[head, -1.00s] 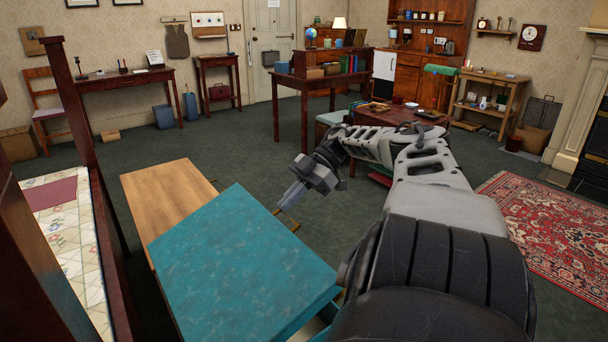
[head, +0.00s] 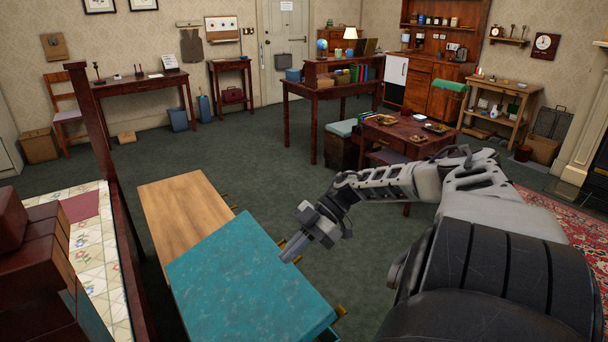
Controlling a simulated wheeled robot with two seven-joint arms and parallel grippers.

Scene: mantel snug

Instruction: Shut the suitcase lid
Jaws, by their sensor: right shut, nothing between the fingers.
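The teal suitcase lid (head: 245,285) lies at the bottom centre of the head view, its broad top face turned up. It rests over a wooden bench or table (head: 180,215). I cannot tell whether the lid is fully down; the suitcase's lower part is mostly hidden beneath it. My right gripper (head: 291,250) is shut and empty, its fingers pointing down-left by the lid's right edge. I cannot tell whether the fingertips touch the lid. My left gripper is not in view.
A bed with a patterned quilt (head: 90,260) and a dark wooden post stands at left. A dark red table with small items (head: 400,138) stands beyond my right arm. A red patterned rug (head: 545,215) lies at right. Green carpet (head: 270,180) is clear in the middle.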

